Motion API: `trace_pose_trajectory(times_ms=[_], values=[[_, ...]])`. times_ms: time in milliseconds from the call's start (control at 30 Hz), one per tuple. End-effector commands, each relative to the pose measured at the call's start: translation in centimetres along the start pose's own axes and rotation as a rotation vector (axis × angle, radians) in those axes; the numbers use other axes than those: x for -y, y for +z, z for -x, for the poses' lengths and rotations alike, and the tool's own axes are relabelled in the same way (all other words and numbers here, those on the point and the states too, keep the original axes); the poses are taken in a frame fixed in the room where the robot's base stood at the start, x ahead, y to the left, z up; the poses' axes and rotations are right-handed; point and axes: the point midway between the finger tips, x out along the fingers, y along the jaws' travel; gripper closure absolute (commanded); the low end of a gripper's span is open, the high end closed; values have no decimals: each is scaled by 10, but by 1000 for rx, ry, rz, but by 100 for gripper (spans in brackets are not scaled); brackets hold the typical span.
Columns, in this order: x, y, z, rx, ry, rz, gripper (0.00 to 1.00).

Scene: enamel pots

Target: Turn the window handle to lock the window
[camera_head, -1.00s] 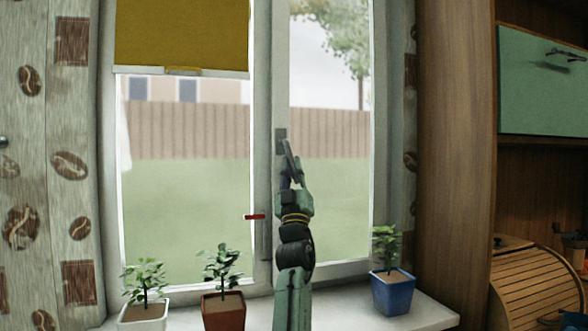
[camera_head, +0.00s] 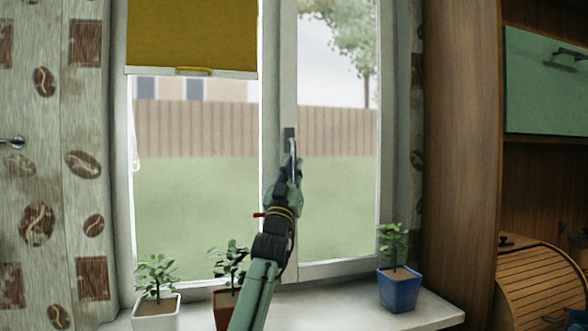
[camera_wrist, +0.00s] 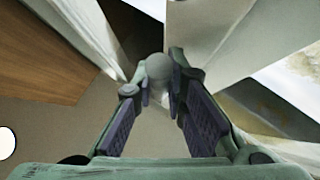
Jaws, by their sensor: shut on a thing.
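The window handle (camera_head: 293,147) is a slim grey lever on a dark plate, on the white frame of the right window sash. It hangs nearly straight down from the plate. My gripper (camera_head: 292,170) is at the handle's lower end and shut on it; the fingers hide that end in the head view. In the wrist view the handle's rounded grey end (camera_wrist: 158,67) shows between the tips of my two fingers (camera_wrist: 160,85). The right sash (camera_head: 337,200) looks flush with the frame, but I cannot tell whether it is fully closed.
A blue pot (camera_head: 399,290) with a plant stands on the sill at the right. A white pot (camera_head: 156,315) and a brown pot (camera_head: 222,306), partly behind my arm, stand at the left. A yellow blind (camera_head: 190,35) covers the upper left pane. Sill between brown and blue pots is clear.

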Motion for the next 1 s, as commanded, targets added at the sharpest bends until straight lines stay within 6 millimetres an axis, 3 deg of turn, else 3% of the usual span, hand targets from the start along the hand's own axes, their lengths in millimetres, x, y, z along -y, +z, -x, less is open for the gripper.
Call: trace_pose_trajectory(times_ms=[100,133,433,1000], values=[[0,-2,-1,-1,0,-5,100],[0,-2,-1,-1,0,-5,87],[0,-1,0,-1,-1,-2,67],[-6,4,-2,-36,-41,47,67]])
